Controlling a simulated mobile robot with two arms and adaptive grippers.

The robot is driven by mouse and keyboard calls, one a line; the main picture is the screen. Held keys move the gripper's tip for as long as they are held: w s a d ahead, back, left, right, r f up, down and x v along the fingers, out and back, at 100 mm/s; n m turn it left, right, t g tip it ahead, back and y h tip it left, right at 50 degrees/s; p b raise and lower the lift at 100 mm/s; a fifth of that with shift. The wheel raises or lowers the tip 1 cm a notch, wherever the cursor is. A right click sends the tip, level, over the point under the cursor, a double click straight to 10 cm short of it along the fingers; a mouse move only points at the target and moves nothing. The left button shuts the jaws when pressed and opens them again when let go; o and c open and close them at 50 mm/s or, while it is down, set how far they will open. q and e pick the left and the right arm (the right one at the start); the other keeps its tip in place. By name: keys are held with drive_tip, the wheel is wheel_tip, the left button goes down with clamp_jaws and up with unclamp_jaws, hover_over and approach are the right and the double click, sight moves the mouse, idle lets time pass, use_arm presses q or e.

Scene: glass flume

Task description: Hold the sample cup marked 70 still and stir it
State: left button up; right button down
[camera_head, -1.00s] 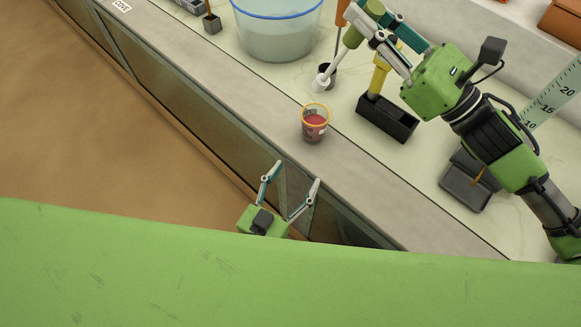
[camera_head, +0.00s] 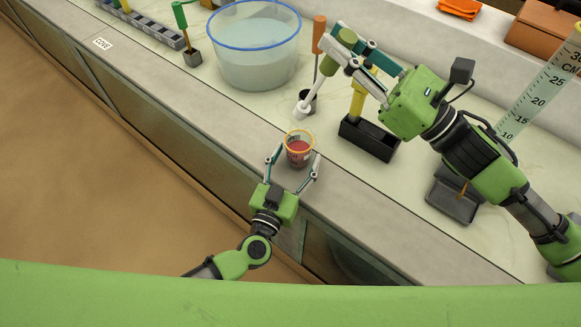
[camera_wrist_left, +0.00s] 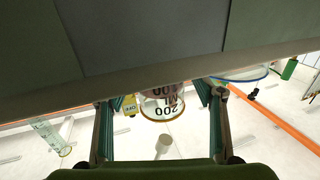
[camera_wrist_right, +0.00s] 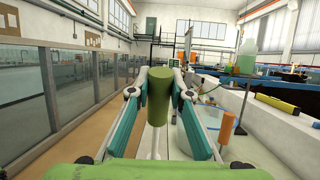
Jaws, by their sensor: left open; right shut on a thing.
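The sample cup (camera_head: 298,154) is clear with an orange rim and red contents; it stands upright on the counter's grey front ledge. My left gripper (camera_head: 292,166) is open at the cup's near side, one finger to each side; contact cannot be told. My right gripper (camera_head: 343,42) is shut on the green handle (camera_wrist_right: 159,92) of a stirrer. Its white shaft (camera_head: 316,88) slants down to a white tip beyond the cup, outside it.
A blue-rimmed water tub (camera_head: 255,65) stands behind. An orange-handled tool (camera_head: 319,35) stands in a dark holder near the stirrer tip. A black box (camera_head: 369,137) holding a yellow-handled tool (camera_head: 358,97) is right of the cup. A grey tray (camera_head: 453,197) lies farther right.

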use_arm(q)
drive_tip(key=shift+w, duration=0.15)
drive_tip(key=shift+c, duration=0.4)
drive_tip(key=c, duration=1.1)
use_arm(e)
drive_tip(key=shift+a, duration=0.1)
